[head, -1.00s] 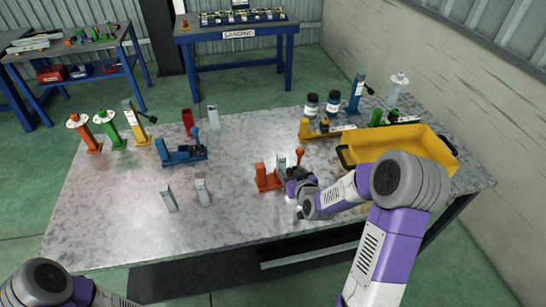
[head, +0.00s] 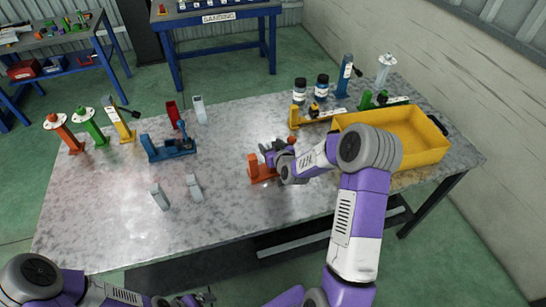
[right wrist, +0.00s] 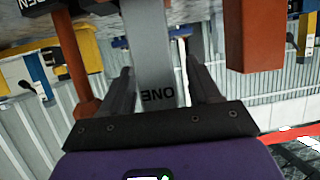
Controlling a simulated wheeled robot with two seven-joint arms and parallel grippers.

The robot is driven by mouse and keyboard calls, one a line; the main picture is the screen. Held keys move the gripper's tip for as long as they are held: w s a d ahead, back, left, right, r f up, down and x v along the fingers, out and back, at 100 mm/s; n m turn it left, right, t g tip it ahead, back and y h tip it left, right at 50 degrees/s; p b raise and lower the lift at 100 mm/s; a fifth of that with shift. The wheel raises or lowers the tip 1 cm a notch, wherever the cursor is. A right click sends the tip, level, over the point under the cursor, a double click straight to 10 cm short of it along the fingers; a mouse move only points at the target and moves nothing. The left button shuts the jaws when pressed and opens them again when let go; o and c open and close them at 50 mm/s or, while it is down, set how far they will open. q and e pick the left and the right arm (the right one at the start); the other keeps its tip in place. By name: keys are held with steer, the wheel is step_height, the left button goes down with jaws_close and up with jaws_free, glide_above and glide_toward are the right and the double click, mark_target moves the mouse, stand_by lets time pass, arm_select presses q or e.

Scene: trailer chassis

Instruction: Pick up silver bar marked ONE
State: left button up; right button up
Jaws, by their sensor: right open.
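The silver bar marked ONE (right wrist: 153,72) shows in the right wrist view, its lettering upside down. It stands between the two dark fingers of my right gripper (right wrist: 165,80), which is open around it with gaps at the sides. In the head view my right gripper (head: 268,148) is at the orange fixture (head: 260,168), and it mostly hides the bar there. My left gripper (head: 203,298) is at the bottom edge of the head view, away from the table objects; its finger opening is too small to judge.
Other grey bars stand on the table (head: 105,235): two at front left (head: 160,197) (head: 194,187) and one farther back (head: 200,109). A blue fixture (head: 168,146) is left of the orange one. A yellow bin (head: 425,160) is at right. The front left of the table is clear.

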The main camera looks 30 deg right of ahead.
steer(key=c, duration=1.1)
